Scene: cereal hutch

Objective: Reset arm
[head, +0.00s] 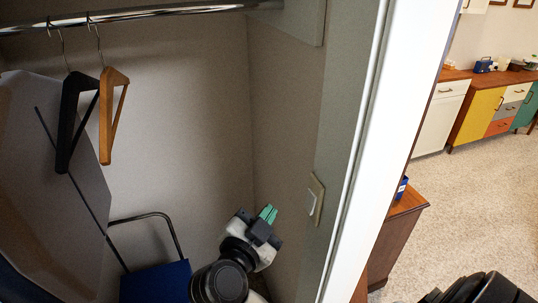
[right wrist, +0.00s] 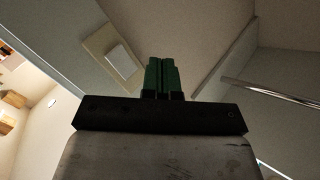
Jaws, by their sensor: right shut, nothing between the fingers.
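My right gripper (head: 268,213) is inside the closet, near its right wall. Its green fingers are together and hold nothing. In the right wrist view the shut fingers (right wrist: 162,75) show in the middle. A white light switch (head: 315,199) is on the wall just right of the gripper. It also shows in the right wrist view (right wrist: 118,57), left of the fingers, with a visible gap in the picture. My left gripper is not in view.
A metal rod (head: 150,15) crosses the closet top with a black hanger (head: 72,120) and a wooden hanger (head: 106,115). An ironing board (head: 50,190) and a blue folding chair (head: 155,280) stand at left. The white door frame (head: 375,150) is right of the gripper. Carpet (head: 450,210) beyond is open.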

